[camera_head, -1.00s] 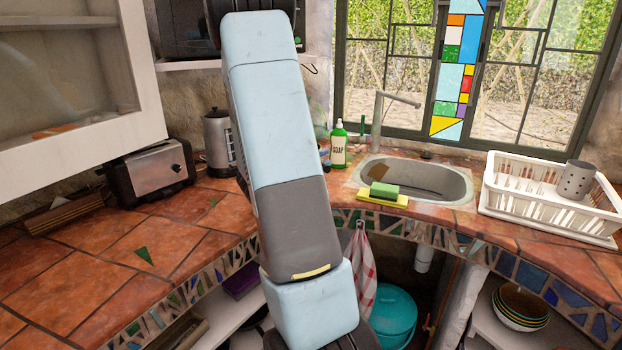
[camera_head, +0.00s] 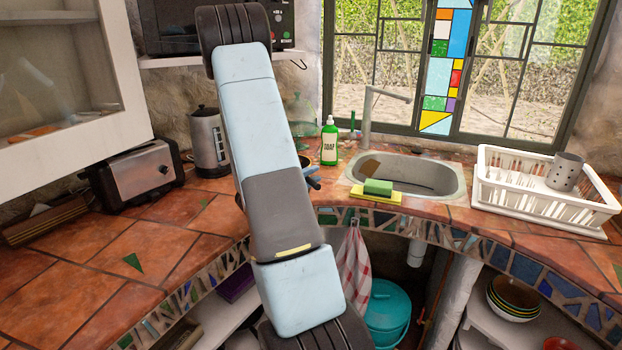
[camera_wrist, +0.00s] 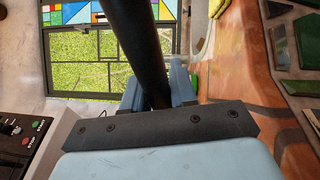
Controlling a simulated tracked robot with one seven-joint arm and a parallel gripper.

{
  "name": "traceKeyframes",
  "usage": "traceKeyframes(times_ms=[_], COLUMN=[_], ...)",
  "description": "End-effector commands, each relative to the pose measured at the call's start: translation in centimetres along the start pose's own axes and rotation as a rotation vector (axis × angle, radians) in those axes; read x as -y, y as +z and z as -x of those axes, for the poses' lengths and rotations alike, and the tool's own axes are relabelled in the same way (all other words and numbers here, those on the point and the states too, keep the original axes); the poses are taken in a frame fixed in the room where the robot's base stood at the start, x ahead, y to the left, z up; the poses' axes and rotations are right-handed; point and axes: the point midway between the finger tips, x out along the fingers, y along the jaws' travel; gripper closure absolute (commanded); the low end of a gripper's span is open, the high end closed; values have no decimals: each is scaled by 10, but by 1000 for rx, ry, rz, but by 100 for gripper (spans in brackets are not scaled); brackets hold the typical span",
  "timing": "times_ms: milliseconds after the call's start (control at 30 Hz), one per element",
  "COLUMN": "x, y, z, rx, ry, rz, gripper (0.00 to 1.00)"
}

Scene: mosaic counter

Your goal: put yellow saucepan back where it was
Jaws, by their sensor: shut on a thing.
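In the wrist view my gripper (camera_wrist: 158,95) is shut on a long, thick black handle (camera_wrist: 140,45), which fits the yellow saucepan. The handle runs up and left between the two blue-grey fingers, out of the top of the picture. No yellow pan body shows clearly in either view. In the head view my arm hides most of the gripper and what it holds. A small dark piece with a handle-like end (camera_head: 313,183) sticks out right of my arm, over the counter near the soap bottle; I cannot tell what it is.
The tiled counter (camera_head: 150,250) has free room at left, with a toaster (camera_head: 140,178) and kettle (camera_head: 210,143) behind. A green soap bottle (camera_head: 329,142), sink (camera_head: 440,178), sponge (camera_head: 378,187) and white dish rack (camera_head: 535,208) stand right of my arm.

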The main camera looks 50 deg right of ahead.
Motion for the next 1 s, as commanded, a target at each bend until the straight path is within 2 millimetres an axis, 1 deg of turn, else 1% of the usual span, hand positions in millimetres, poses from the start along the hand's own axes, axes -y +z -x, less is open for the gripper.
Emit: traceKeyframes(times_ms=[100, 400, 433, 600, 700, 1000], x=[5, 6, 7, 7, 7, 6], y=[-1, -2, -2, -1, -1, -1], z=[1, 1, 2, 1, 1, 2], rx=[0, -1, -2, -2, -1, -1], ry=[1, 1, 0, 0, 0, -1], rz=[-3, -3, -1, -1, -1, -1], gripper=[100, 100, 72, 55, 48, 48])
